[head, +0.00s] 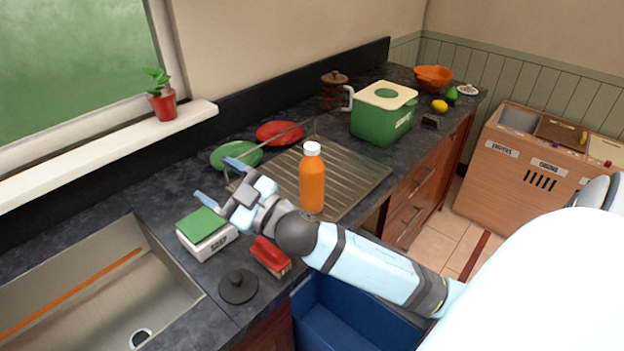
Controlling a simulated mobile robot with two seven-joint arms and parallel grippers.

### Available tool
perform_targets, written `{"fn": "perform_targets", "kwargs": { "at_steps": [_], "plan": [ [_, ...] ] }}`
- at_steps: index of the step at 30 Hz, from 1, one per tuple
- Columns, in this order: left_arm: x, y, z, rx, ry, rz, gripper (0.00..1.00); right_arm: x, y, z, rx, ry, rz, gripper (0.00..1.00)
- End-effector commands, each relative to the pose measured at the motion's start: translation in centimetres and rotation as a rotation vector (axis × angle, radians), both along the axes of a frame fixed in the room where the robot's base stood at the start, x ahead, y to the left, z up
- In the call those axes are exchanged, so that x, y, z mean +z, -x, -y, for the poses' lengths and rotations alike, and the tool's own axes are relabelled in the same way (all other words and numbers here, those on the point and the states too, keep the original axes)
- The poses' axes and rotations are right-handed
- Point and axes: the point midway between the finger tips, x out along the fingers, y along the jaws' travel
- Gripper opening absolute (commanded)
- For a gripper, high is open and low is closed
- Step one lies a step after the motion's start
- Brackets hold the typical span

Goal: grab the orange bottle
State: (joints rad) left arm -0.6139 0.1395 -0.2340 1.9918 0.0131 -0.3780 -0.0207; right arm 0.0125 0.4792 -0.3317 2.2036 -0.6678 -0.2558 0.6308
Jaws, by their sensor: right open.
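The orange bottle (312,182) with a white cap stands upright at the front part of the ribbed metal drainboard (352,176). My right gripper (219,180) is to the left of the bottle, with its two light blue fingers spread apart and pointing left, away from the bottle. Nothing shows between the fingers. My right forearm passes just in front of the bottle's foot, so the bottle's lowest edge is partly hidden. I cannot tell whether the arm touches it. My left gripper is not in view.
A soap box with a green sponge (202,226), a red brush (270,256) and a black lid (238,286) lie near my right gripper. Green (236,155) and red (280,132) plates lie behind. A green bin (382,116) stands right. The sink (90,290) is front left.

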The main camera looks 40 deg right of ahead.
Motion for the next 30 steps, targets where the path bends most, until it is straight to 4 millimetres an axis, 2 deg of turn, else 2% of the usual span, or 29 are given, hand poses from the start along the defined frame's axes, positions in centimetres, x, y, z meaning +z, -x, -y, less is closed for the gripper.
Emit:
{"fn": "perform_targets", "kwargs": {
  "at_steps": [1,3,6,10,13,14,17,20,21,24,27,30],
  "plan": [
    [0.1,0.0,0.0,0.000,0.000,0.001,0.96,2.0,-0.7,-1.2,0.100,0.063,0.100,0.70],
    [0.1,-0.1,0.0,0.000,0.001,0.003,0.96,3.7,-0.9,-2.9,0.253,0.158,0.208,0.70],
    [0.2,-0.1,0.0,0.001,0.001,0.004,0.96,4.7,-0.9,-4.7,0.475,0.329,0.299,0.70],
    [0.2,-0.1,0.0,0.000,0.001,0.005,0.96,3.9,-1.2,-5.0,0.742,0.602,0.296,0.70],
    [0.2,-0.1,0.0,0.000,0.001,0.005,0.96,2.4,-2.0,-2.9,0.903,0.838,0.192,0.70],
    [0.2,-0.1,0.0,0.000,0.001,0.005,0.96,1.9,-2.3,-1.9,0.942,0.911,0.144,0.70],
    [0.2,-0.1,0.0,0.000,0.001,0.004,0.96,0.9,-3.5,2.8,1.025,1.145,-0.071,0.70],
    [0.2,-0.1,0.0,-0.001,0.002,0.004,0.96,0.9,-4.6,9.0,1.034,1.342,-0.350,0.70],
    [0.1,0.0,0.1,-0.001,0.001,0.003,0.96,1.3,-4.8,11.7,1.019,1.404,-0.469,0.70],
    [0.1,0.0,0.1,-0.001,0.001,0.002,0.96,2.8,-5.0,17.7,0.951,1.507,-0.747,0.70],
    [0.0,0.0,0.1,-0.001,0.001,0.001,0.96,4.5,-4.5,22.3,0.874,1.553,-0.968,0.70],
    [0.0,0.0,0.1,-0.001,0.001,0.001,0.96,5.8,-4.0,25.1,0.815,1.569,-1.108,0.70]
  ]
}}
